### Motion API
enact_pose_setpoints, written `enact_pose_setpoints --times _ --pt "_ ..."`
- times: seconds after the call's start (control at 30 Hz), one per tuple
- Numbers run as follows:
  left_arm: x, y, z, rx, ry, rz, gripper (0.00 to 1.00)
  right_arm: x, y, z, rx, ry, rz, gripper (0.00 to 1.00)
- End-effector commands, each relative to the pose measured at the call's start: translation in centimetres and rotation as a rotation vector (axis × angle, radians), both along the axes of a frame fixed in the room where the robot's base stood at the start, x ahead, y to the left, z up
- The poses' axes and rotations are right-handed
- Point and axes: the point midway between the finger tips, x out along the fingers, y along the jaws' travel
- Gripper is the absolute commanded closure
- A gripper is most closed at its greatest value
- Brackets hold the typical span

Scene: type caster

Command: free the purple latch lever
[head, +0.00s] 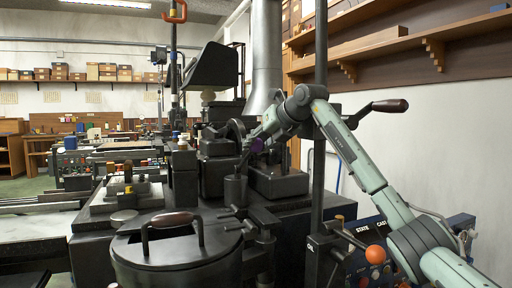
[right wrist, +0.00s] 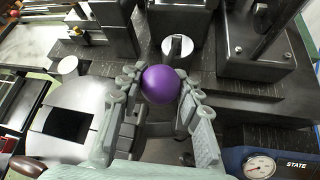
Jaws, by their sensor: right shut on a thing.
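The purple latch lever's round knob (right wrist: 162,85) sits between the two fingers of my right gripper (right wrist: 152,100) in the right wrist view. The fingers are shut on it, one on each side. In the head view my right gripper (head: 248,145) is at the middle of the dark casting machine, and only a small bit of purple (head: 258,145) shows there. The lever's shaft and its latch are hidden. My left gripper is not in view.
A dark pot (head: 180,262) with a brown-handled lid stands in front. A control box marked STATE and CAST (head: 362,250) has an orange-red ball knob (head: 376,254). A crank with a dark handle (head: 390,105) juts out at right. A vertical post (head: 320,120) stands beside my right arm.

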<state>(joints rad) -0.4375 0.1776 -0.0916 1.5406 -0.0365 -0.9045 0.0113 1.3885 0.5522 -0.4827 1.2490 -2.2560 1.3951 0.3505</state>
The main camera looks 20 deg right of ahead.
Motion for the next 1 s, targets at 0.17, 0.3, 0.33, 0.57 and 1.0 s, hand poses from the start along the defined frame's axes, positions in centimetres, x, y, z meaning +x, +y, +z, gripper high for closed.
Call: enact_pose_setpoints --times 0.17,0.3,0.33,0.57,1.0 --pt "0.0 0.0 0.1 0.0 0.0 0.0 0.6 0.0 -0.1 0.6 0.003 -0.014 -0.004 0.53" --pt "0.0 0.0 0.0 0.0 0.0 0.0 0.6 0.0 -0.1 0.5 0.002 -0.011 -0.002 0.44" --pt "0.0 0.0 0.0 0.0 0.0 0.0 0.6 0.0 -0.1 0.4 0.002 -0.011 -0.002 0.44" --pt "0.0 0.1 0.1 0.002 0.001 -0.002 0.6 0.0 -0.1 0.6 0.001 -0.009 -0.002 0.44" --pt "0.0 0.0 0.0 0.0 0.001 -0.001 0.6 0.0 0.0 7.9 0.002 -0.011 -0.001 0.44"
